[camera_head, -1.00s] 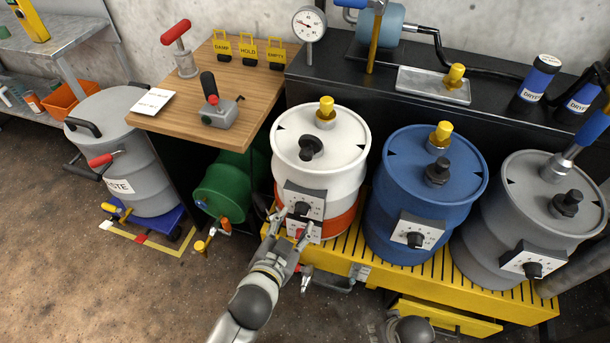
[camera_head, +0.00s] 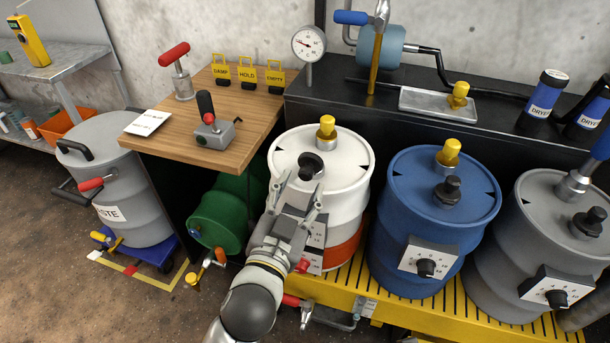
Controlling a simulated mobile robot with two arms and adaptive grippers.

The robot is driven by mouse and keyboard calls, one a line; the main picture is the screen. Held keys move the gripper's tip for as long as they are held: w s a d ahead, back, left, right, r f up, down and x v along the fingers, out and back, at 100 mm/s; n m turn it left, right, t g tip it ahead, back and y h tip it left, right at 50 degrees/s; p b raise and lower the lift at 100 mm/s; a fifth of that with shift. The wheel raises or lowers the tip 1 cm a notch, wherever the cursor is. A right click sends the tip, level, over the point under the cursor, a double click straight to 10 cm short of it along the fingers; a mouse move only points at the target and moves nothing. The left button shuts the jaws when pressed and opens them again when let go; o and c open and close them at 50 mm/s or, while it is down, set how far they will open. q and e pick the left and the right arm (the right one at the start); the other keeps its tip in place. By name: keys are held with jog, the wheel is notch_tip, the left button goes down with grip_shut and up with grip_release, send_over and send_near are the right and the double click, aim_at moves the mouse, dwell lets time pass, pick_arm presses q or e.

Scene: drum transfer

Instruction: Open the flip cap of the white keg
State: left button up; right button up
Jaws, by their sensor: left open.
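The white keg (camera_head: 346,172) stands upright at the left end of the row of kegs, with an orange band near its bottom. On its lid are a yellow cap (camera_head: 326,127) on a grey fitting toward the back and a black plug (camera_head: 310,167) nearer the front left. The yellow cap looks down on its fitting. My left gripper (camera_head: 301,190) is open and empty at the front of the white keg. Its fingertips point up at the front rim, just below the black plug. It hides most of the keg's dial panel (camera_head: 316,236). My right gripper is not in view.
A blue keg (camera_head: 402,205) and a grey keg (camera_head: 540,215) stand to the right on the yellow slatted platform (camera_head: 385,304). A wooden table (camera_head: 262,110) with a red-handled lever, a black-handled device and yellow tags is at the left. A black bench (camera_head: 430,120) stands behind.

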aim_at(305, 176)
pick_arm(q)
jog(key=x, duration=0.4)
jog(key=shift+w, duration=0.1)
jog(key=shift+w+d, duration=0.1)
jog(key=shift+w, duration=0.25)
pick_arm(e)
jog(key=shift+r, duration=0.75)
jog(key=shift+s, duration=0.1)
